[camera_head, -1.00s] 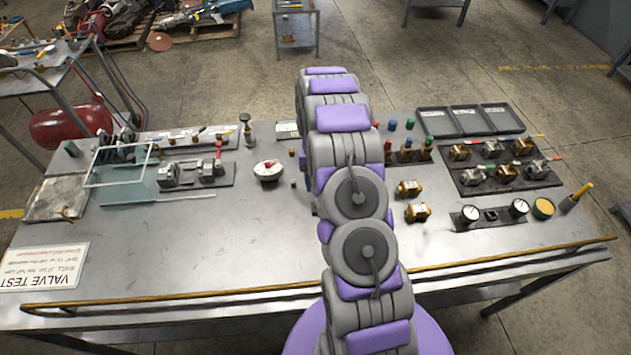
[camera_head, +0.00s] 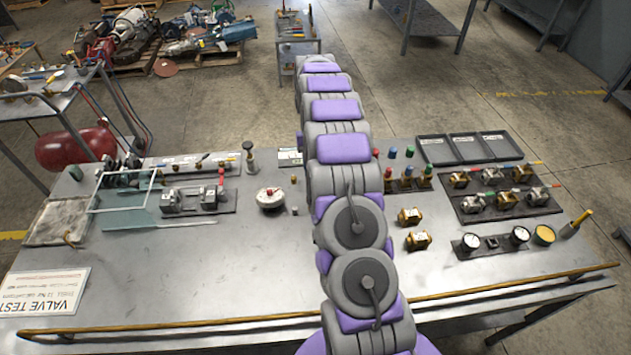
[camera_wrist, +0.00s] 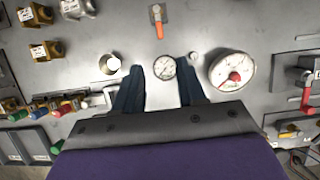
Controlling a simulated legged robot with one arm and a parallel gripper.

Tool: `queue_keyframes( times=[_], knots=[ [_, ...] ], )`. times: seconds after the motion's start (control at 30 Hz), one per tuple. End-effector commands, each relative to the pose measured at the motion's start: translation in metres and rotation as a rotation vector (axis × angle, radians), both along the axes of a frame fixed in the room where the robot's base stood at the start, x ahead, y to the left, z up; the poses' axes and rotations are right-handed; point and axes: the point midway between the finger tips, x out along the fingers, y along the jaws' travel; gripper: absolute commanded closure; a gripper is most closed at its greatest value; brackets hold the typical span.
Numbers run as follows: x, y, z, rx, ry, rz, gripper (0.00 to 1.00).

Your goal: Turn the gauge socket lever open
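An orange lever (camera_wrist: 158,24) on a small metal fitting shows at the top of the wrist view, and I take it for the gauge socket lever. I see no finger touching the gauge, and the lever lies beyond the fingertips. In the head view my arm hides the gripper, the lever and the small gauge.
A large white dial (camera_wrist: 232,70) sits right of the fingers; it also shows in the head view (camera_head: 270,198). A red-handled valve (camera_wrist: 307,98) is further right. Brass valves (camera_head: 410,216) stand right of my arm. The bench front (camera_head: 230,290) is mostly clear.

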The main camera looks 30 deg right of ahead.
Motion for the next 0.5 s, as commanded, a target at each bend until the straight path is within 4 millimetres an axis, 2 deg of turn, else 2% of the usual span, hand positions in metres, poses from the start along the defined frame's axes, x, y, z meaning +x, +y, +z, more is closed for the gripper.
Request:
queue_keyframes(
  times=[0.2, 0.5],
  knots=[
    [0.007, -0.003, 0.017, 0.0, 0.001, 0.0, 0.6],
    [0.009, -0.004, 0.023, 0.0, 0.001, 0.0, 0.6]
  ],
)
